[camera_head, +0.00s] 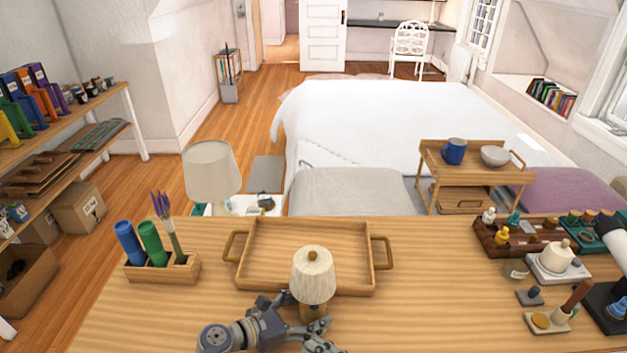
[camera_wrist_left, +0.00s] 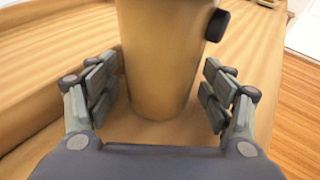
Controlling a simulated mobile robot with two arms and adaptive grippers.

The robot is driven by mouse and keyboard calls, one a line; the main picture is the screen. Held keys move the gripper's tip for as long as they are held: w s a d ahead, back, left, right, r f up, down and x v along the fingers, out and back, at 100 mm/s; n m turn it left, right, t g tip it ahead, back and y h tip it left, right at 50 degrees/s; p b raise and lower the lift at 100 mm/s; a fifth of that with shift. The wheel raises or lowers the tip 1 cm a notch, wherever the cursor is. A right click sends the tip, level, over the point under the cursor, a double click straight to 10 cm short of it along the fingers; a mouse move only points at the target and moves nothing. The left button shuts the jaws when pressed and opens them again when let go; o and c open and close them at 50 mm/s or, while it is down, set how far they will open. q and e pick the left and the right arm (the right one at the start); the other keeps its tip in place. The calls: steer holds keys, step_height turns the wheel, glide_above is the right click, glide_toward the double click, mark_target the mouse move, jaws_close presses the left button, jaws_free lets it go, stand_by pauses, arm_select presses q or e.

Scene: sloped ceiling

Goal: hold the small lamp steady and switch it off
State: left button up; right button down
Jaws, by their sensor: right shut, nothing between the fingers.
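The small lamp (camera_head: 313,277) stands upright on the table, with a cream shade and a tan tapered base. Its base (camera_wrist_left: 160,65) fills the middle of the left wrist view, with a dark switch knob (camera_wrist_left: 217,25) on its right side. My left gripper (camera_head: 301,320) reaches in from the left. Its open fingers (camera_wrist_left: 160,92) stand on either side of the base, with a visible gap at each side. My right gripper (camera_head: 334,349) shows only slightly at the bottom edge near the lamp; it is shut and empty, and most of it is hidden.
A wooden tray (camera_head: 250,282) lies just behind the lamp. A wooden holder (camera_head: 140,274) with blue and green cylinders and a lavender sprig stands at left. Small bottles, a white dish (camera_head: 556,268) and dark stands crowd the right end. The table between lamp and right end is clear.

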arm_select(q)
steer(key=shift+a, duration=0.1)
steer(key=v, duration=1.2)
steer(key=shift+r, duration=0.1)
